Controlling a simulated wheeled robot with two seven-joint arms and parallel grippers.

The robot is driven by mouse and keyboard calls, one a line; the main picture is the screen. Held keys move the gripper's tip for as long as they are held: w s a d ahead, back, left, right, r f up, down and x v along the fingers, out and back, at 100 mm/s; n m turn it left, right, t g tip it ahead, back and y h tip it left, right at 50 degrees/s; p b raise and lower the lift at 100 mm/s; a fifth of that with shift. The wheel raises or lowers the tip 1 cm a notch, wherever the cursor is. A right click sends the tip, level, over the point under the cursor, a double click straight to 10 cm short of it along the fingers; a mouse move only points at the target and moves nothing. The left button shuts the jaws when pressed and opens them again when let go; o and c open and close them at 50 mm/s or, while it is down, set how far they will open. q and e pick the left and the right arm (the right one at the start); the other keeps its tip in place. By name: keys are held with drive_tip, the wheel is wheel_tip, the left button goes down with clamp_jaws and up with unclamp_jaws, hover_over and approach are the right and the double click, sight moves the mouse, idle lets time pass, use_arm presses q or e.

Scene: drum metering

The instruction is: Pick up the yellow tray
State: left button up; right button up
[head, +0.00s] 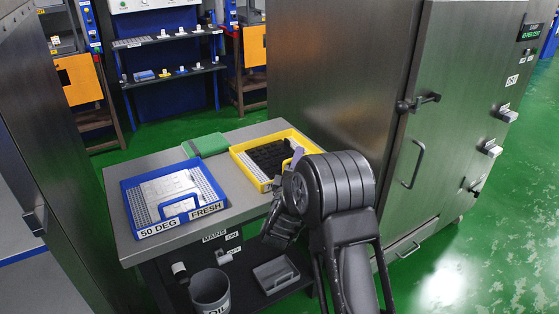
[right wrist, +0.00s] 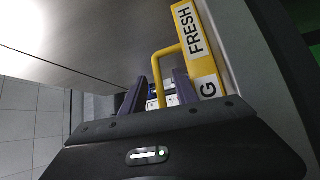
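The yellow tray (head: 240,158) stands on the grey table at the back right, holding rows of black pieces. My right gripper (head: 287,170) is at the tray's near right side, partly hidden by my own wrist. In the right wrist view the tray's yellow handle (right wrist: 164,52) and its label reading FRESH show close up. The right gripper's two fingers (right wrist: 162,78) stand apart, and the handle's bar appears between them with space at the sides. I cannot tell whether either finger touches it. My left gripper is not in view.
A blue tray (head: 128,206) labelled 50 DEG FRESH stands on the table (head: 225,213) at left. A green pad (head: 205,145) lies behind it. A tall metal cabinet (head: 335,75) rises beside the table's right. A bucket (head: 209,290) and grey bin (head: 276,274) sit below.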

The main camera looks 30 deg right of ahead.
drive_tip(key=x, duration=0.4)
drive_tip(key=shift+w+d+r, duration=0.1)
drive_tip(key=shift+d, duration=0.2)
drive_tip(key=shift+c, duration=0.5)
clamp_jaws()
idle(0.9)
drive_tip(key=shift+r, duration=0.1)
